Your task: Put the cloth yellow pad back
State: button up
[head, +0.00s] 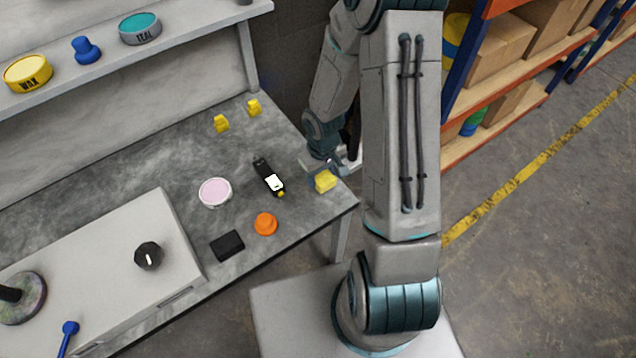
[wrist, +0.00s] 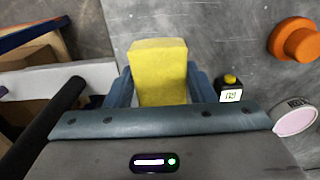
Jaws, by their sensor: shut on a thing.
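The yellow pad (head: 325,181) is a small yellow block at the right end of the grey bench top in the head view. My gripper (head: 327,166) is shut on it. In the wrist view the yellow pad (wrist: 158,72) sits between the two blue-grey fingers of my gripper (wrist: 158,85), near the bench's edge. I cannot tell whether the pad touches the bench top.
The bench top (head: 150,165) holds a black device with a white label (head: 273,183), a pink-topped round tin (head: 215,192), an orange knob-shaped piece (head: 266,223), a black block (head: 227,245) and two small yellow pieces (head: 221,123). A shelf above bears tins. A rack (head: 500,100) stands right.

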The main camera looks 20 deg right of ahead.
aim_at(319, 182)
jog(key=shift+w+a+f, duration=0.3)
jog(key=shift+w+f, duration=0.05)
jog(key=shift+f, duration=0.05)
notch_tip(319, 182, down, 4)
jog(key=shift+r+b, duration=0.1)
jog(key=shift+b, duration=0.4)
jog(key=o, duration=0.9)
notch_tip(319, 182, up, 13)
jog(key=p, duration=0.3)
jog(key=shift+s+d+f, duration=0.1)
jog(key=shift+f, duration=0.1)
jog(key=s+r+m, duration=0.1)
jog(key=s+r, duration=0.3)
jog(key=r, duration=0.2)
jog(key=s+r+m+t, duration=0.1)
jog(key=s+r, duration=0.4)
jog(key=r, duration=0.2)
jog(key=s+r+m+t, duration=0.1)
jog(key=s+r, duration=0.3)
jog(key=r, duration=0.3)
jog(key=shift+s+a+r+m, duration=0.15)
jog(key=shift+s+a+m, duration=0.15)
jog(key=shift+a, duration=0.1)
